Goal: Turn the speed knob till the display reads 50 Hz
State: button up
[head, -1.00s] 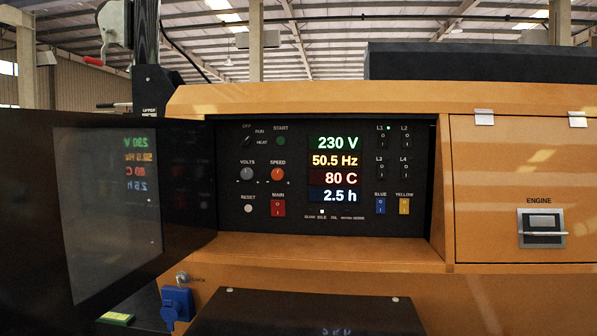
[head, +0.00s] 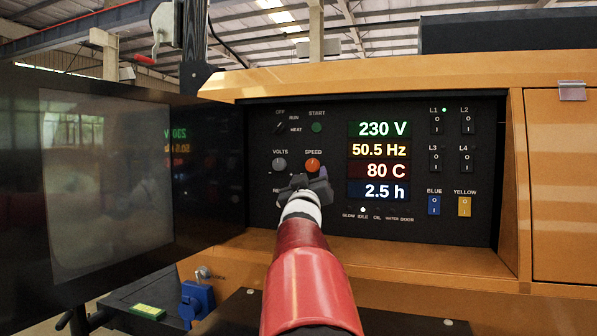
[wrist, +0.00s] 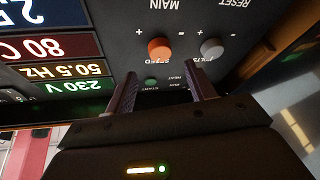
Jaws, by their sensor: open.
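The orange speed knob (head: 312,165) is on the black control panel, right of the grey volts knob (head: 280,164). The yellow frequency display (head: 380,150) reads 50.5 Hz. My gripper (head: 306,184) is in front of the panel, just below the speed knob in the head view, and hides the red main switch. In the wrist view, which is upside down, my open gripper (wrist: 161,70) has its two fingers apart and empty. The speed knob (wrist: 160,48) shows beyond the fingertips, between their lines. The volts knob (wrist: 211,48) is to its right. Fingers and knob appear apart.
Other displays read 230 V, 80 C and 2.5 h. Start button (head: 317,127), several breaker switches (head: 437,124), and blue (head: 434,205) and yellow (head: 464,206) switches share the panel. The open dark door (head: 105,185) stands at left. An orange ledge (head: 400,255) juts out below the panel.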

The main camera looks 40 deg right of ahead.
aim_at(311, 165)
jog(key=p+x, duration=0.1)
jog(key=x, duration=0.4)
jog(key=shift+w+d+r, duration=0.1)
jog(key=shift+w+d, duration=0.1)
jog(key=shift+d, duration=0.05)
jog(key=c, duration=1)
jog(key=shift+s+n+t+y+b, duration=0.1)
jog(key=shift+n+t+y+b, duration=0.4)
jog(key=shift+n, duration=1)
jog(key=shift+r+n+y+p, duration=0.15)
jog(key=shift+n+y+p, duration=0.3)
jog(key=shift+n, duration=0.35)
jog(key=shift+n+y, duration=0.25)
jog(key=shift+n, duration=0.15)
jog(key=o, duration=1)
